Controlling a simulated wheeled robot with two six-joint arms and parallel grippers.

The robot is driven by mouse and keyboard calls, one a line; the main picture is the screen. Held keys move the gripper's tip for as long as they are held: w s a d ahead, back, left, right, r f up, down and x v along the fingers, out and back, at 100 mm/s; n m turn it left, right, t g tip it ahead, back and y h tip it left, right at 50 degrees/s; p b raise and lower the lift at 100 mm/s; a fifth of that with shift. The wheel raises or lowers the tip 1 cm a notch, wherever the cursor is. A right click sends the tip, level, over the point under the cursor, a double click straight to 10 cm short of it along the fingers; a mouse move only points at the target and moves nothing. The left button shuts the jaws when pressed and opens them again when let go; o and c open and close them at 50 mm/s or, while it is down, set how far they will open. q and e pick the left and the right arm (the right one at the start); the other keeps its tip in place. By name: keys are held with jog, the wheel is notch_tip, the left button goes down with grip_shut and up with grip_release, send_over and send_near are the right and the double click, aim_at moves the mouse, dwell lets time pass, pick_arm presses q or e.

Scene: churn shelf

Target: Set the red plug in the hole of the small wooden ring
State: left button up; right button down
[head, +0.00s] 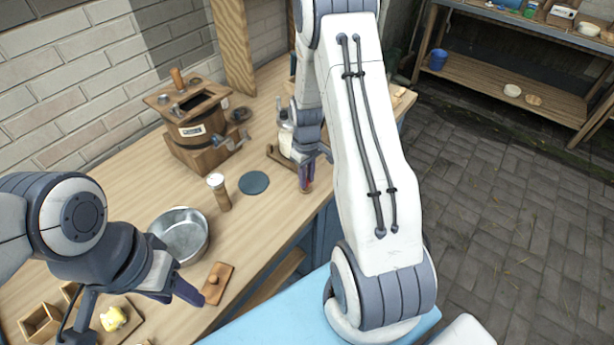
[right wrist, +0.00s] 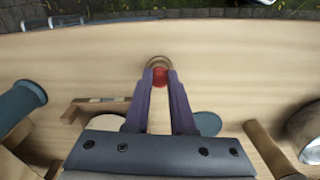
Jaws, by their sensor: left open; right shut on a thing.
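My right gripper (head: 306,181) points down at the far right part of the bench. In the right wrist view its two purple fingers (right wrist: 160,84) are shut on the red plug (right wrist: 160,77). The small wooden ring (right wrist: 158,62) shows just past the fingertips, around the far side of the plug. I cannot tell whether the plug sits in the hole or above it, as the fingers hide the contact. My left gripper (head: 133,312) is open and empty over the near left part of the bench.
On the wooden bench (head: 275,232) stand a churn (head: 193,128), a metal pan (head: 181,235), a pepper mill (head: 219,192) and a dark green disc (head: 254,183). A small board with a knob (head: 217,283) lies at the front edge. Bench room right of the disc is fairly clear.

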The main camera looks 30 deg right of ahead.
dwell(0.4)
jog(key=c, duration=0.7)
grip_release()
jog(key=c, duration=0.4)
jog(key=shift+o, duration=0.2)
jog(key=shift+r, duration=0.1)
jog(key=shift+r+p, duration=3.05)
jog(key=shift+r, duration=0.55)
